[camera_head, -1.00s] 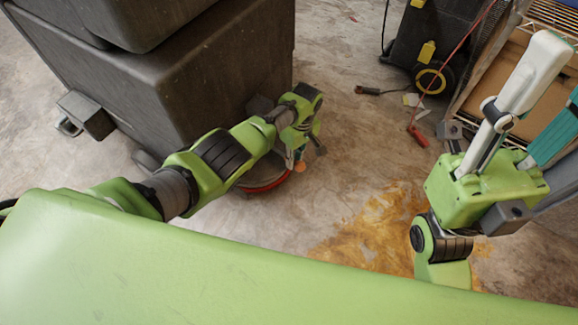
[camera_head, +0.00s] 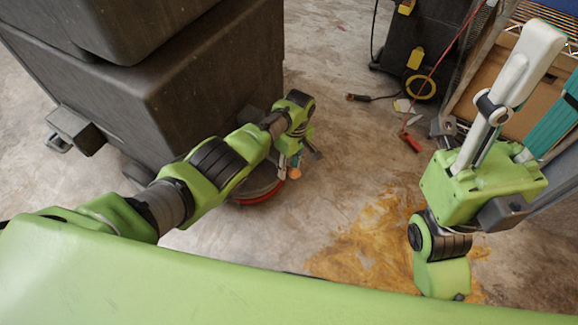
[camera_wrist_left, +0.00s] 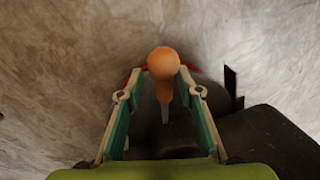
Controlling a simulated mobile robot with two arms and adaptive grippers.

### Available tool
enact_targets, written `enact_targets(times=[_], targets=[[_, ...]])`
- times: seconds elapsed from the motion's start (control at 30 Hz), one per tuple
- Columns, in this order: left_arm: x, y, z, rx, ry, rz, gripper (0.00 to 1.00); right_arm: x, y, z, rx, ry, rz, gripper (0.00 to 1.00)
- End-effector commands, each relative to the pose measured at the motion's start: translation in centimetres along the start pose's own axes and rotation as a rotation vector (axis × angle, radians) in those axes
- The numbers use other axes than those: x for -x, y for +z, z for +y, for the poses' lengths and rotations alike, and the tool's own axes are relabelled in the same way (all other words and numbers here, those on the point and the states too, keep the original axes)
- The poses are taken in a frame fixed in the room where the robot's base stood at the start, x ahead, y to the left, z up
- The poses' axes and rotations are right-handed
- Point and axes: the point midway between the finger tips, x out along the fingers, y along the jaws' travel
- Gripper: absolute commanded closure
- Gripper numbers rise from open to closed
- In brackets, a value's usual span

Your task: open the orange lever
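The orange lever (camera_wrist_left: 164,75) has a round orange knob on a tapering stem. In the left wrist view it stands between the two fingers of my left gripper (camera_wrist_left: 160,92), with a visible gap on each side. That gripper is open around it. In the head view the lever (camera_head: 295,172) is a small orange spot below my left gripper (camera_head: 297,158), low beside the dark bin. My right gripper (camera_head: 556,78) points up at the right edge, its white and teal fingers apart and empty; one fingertip is cut off by the frame.
A large dark bin (camera_head: 165,85) stands beside my left arm. A round red-rimmed base (camera_head: 262,194) is on the floor under my left forearm. A red-handled tool (camera_head: 411,142), a black machine (camera_head: 410,45) and a rack (camera_head: 520,85) are farther right. The stained middle floor is clear.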

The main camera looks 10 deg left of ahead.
Motion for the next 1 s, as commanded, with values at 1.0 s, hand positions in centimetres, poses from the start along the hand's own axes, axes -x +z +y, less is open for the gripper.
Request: enact_targets(times=[1.0], targets=[[11.9,0.0,0.0,0.0,0.0,0.001,0.67,0.0,0.0,0.0,0.0,0.0,0.0,0.6]])
